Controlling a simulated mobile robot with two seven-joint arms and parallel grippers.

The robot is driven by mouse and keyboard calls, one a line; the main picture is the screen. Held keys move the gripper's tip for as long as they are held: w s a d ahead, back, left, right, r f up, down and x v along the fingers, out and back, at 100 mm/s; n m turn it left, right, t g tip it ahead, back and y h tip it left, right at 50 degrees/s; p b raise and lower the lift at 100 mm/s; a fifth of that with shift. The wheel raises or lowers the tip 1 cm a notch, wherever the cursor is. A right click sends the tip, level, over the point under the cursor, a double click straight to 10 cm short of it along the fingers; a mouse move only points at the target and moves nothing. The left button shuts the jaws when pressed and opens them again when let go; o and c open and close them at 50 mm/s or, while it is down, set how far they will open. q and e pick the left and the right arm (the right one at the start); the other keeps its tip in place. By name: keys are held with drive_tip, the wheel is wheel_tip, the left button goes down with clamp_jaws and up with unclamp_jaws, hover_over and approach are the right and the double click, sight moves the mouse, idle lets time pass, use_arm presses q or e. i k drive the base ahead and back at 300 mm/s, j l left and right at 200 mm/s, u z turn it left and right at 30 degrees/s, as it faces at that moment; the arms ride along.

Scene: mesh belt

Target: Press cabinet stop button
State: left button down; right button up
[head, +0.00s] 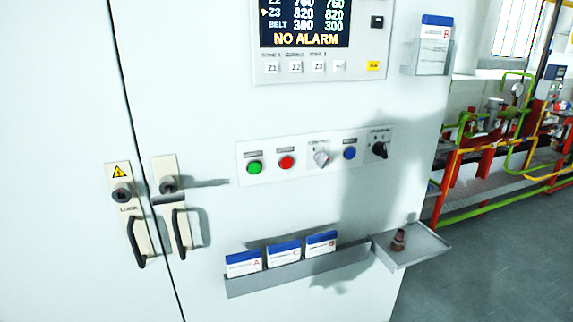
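The pale cabinet (200,80) fills most of the head view. On its front is a white button panel (262,177). A red button (286,162), which looks like the stop button, sits on it between a green button (254,168) and a light grey selector knob (321,158). A blue button (349,153) and a black selector (380,150) are further right. The labels above them are too small to read. Neither of my grippers is in view. A soft shadow falls on the cabinet right of and below the panel.
A card rack (290,279) with several cards juts out below the panel, with a small tray (410,247) holding a brown object (398,240) at its right. Two door handles (137,242) (180,232) stick out at left. A display (305,25) reads NO ALARM.

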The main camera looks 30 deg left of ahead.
sight(286, 162)
drive_tip(key=i+l+u, duration=0.15)
drive_tip(key=u, duration=0.35)
drive_tip(key=i+l+u, duration=0.1)
drive_tip(key=l+u, duration=0.35)
drive_tip(key=i+l+u, duration=0.1)
drive_tip(key=l, duration=0.4)
drive_tip(key=i+l, duration=0.1)
drive_tip(key=l, duration=0.35)
drive_tip(key=i+l+u, duration=0.15)
drive_tip(key=l, duration=0.35)
